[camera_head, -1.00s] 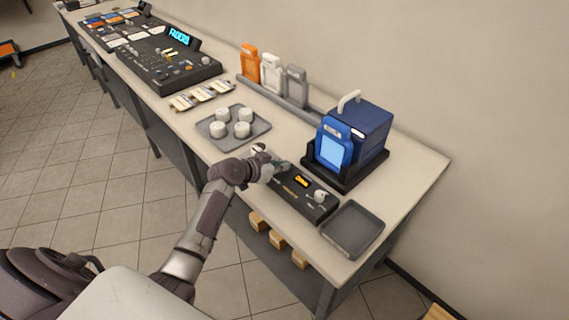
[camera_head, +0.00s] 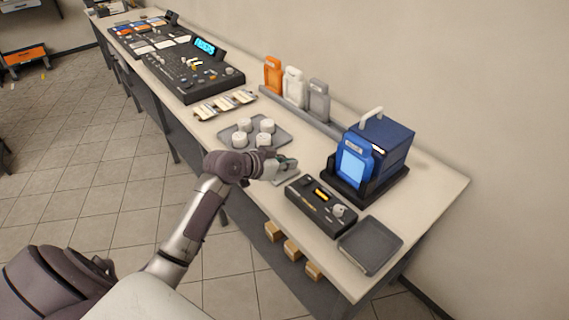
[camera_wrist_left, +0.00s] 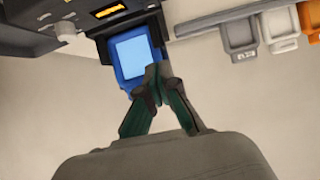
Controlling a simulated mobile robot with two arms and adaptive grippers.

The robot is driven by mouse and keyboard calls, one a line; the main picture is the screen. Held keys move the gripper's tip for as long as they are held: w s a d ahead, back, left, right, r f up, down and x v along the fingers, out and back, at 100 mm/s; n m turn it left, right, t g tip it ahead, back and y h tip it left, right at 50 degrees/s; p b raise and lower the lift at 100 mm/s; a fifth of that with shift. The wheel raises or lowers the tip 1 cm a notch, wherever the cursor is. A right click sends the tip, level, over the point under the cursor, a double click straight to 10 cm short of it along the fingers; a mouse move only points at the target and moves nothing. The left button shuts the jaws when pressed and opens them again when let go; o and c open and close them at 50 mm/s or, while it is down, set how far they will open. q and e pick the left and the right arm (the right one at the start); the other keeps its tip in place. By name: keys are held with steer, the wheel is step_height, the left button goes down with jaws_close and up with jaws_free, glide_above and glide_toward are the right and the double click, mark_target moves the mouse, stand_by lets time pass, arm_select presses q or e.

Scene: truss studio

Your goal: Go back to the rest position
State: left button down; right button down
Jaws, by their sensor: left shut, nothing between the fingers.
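My left gripper (camera_head: 287,164) is over the long table (camera_head: 433,190), between the grey tray of white knobs and the small black control box. Its two fingertips (camera_wrist_left: 158,72) are together in the left wrist view, with nothing between them. My left arm reaches in from the lower left, bent at the wrist. My right gripper is in neither view.
A blue device (camera_head: 354,161) stands in a black dock behind. Orange, white and grey tags (camera_head: 293,86) line the back. Mixing consoles (camera_head: 190,69) are farther left.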

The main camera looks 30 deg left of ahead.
arm_select(q)
steer(key=shift+v, duration=1.15)
steer(key=shift+w+r, duration=0.15)
steer(key=shift+w, duration=0.1)
